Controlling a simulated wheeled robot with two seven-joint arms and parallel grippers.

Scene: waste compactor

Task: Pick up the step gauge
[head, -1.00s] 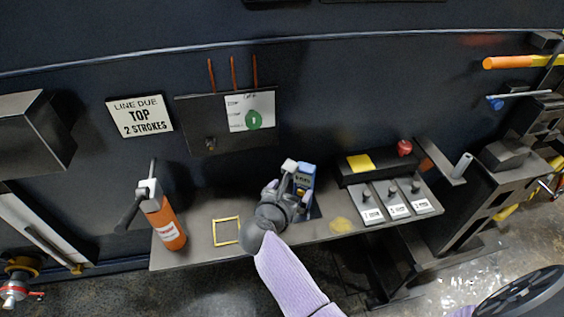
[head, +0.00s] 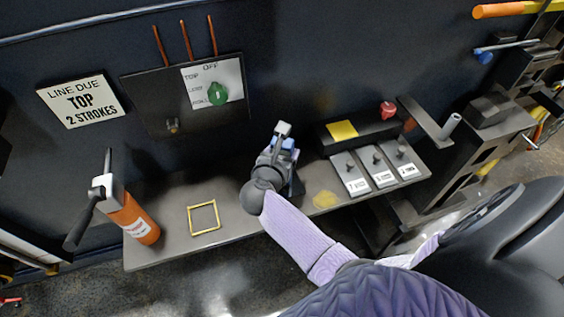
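A blue block (head: 286,145), which may be the step gauge, is at the back of the grey shelf (head: 180,240), mostly hidden behind my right gripper. Its label does not show now. My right gripper (head: 281,142) is over the front of the block, in the middle of the head view, with its purple-sleeved arm coming from the lower right. The hand hides its fingers, so I cannot tell whether they are open or shut on the block. My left gripper is not in view.
An orange cylinder (head: 133,220) stands at the shelf's left end, beside a yellow square outline (head: 204,217). Right of the gripper are a yellow patch (head: 325,200), labelled plates (head: 377,167) and a black box with a red button (head: 388,110). A panel with a green knob (head: 218,94) is behind.

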